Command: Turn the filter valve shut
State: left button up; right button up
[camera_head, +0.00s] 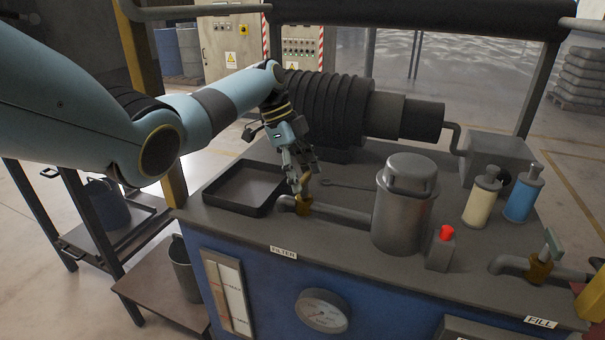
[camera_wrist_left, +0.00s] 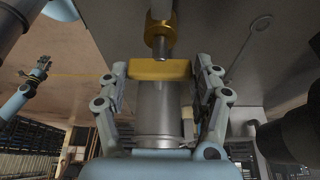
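The filter valve has a brass body (camera_head: 304,205) on a grey pipe, behind the FILTER label (camera_head: 283,253) in the head view. Its yellow handle (camera_wrist_left: 160,70) shows in the left wrist view below the brass body (camera_wrist_left: 159,27). My left gripper (camera_head: 297,186) is at the valve, pointing down. In the left wrist view its fingers (camera_wrist_left: 160,84) stand apart, one at each end of the handle, with little visible gap. I see no firm hold. My right gripper (camera_wrist_left: 40,66) shows small at the left of that view; its finger opening is too small to judge.
A black tray (camera_head: 212,203) lies left of the valve. A steel canister (camera_head: 402,215) stands to the right, with a red button (camera_head: 446,233) beside it. Two bottles (camera_head: 481,200) and the fill valve (camera_head: 539,268) are farther right. A wrench (camera_head: 347,185) lies behind the pipe.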

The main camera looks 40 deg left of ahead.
pick_arm(q)
jog(key=o, duration=0.4)
jog(key=v, duration=1.2)
